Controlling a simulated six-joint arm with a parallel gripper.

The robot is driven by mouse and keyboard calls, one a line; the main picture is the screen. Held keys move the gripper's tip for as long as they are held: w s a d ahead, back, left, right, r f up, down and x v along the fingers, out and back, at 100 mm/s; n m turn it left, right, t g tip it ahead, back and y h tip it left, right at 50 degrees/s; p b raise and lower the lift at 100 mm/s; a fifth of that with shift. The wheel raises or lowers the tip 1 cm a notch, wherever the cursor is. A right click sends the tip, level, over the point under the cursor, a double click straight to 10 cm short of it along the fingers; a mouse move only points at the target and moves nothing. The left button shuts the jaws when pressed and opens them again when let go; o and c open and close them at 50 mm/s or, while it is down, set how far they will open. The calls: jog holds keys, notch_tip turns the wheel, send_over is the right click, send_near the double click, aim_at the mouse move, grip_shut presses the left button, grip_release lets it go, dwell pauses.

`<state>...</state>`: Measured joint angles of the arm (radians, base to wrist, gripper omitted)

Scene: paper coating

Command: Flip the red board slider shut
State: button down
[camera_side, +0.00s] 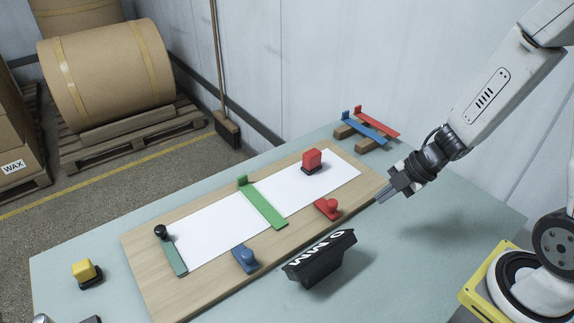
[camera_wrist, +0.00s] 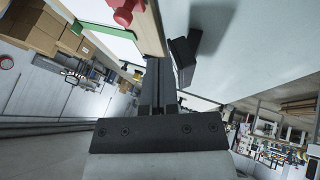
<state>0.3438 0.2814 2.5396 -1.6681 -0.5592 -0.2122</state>
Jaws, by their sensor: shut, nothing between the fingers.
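The red board slider (camera_side: 328,208), with a rounded knob, sits on the near edge of the wooden board (camera_side: 139,247), beside the white sheet. A red knobbed part at the top of the wrist view (camera_wrist: 125,10) looks like the same slider, cut off by the frame edge. I cannot tell its exact setting. My gripper (camera_side: 384,197) is shut and empty at the right end of the board, to the right of the slider and apart from it. In the wrist view its fingers (camera_wrist: 158,72) lie together, pointing past the board's edge.
A blue slider (camera_side: 245,258) sits further left on the same edge. A black "0 MM" block (camera_side: 320,262) stands in front of the board. A red block (camera_side: 312,160) and green bar (camera_side: 263,204) rest on the sheet.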

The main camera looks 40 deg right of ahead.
aim_at(326, 201)
jog(key=shift+x, duration=3.75)
jog(key=shift+w+a+f, duration=0.1)
jog(key=shift+w+a, duration=0.05)
jog(key=shift+w, duration=0.85)
jog(key=shift+w+a+f, duration=0.1)
jog(key=shift+w+a, duration=0.05)
jog(key=shift+w, duration=0.85)
jog(key=shift+w, duration=3.3)
jog(key=shift+r, duration=0.1)
jog(key=shift+s, duration=0.1)
